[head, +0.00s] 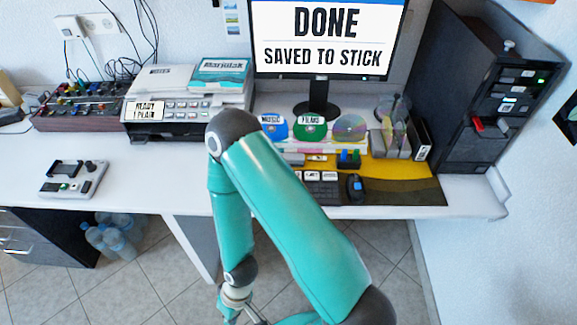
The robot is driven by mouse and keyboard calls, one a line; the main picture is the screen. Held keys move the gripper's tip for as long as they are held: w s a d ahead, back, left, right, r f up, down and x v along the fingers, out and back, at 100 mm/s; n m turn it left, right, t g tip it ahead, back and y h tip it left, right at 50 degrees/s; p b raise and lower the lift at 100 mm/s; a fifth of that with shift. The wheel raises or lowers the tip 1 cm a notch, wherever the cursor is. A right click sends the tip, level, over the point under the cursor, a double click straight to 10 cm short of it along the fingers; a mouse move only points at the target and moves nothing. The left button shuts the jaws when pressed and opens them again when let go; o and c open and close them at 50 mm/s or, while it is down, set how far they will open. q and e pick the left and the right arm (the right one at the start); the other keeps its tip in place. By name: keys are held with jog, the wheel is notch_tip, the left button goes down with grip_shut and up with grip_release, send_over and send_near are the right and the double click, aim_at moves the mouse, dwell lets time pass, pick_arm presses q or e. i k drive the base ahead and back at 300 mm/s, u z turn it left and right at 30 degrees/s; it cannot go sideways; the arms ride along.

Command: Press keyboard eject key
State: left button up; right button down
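A dark keyboard (322,190) lies on the desk below the monitor. My teal arm hides its left part, and its eject key cannot be made out. The monitor (325,38) reads "DONE SAVED TO STICK". The arm in view comes in from the lower right, bends at a dark elbow and hangs down in front of the desk. Its gripper (243,313), which I take as my right one, is at the bottom edge, well below and left of the keyboard, partly cut off. My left gripper is not in view.
A mouse (355,188) sits right of the keyboard on a yellow and dark mat (410,185). Discs and a clear rack stand behind. A black tower (470,90) with a red stick is at right, a printer (175,115) at left.

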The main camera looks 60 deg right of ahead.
aim_at(309, 176)
jog(key=z, duration=0.8)
jog(key=k, duration=0.35)
jog(key=z, duration=0.6)
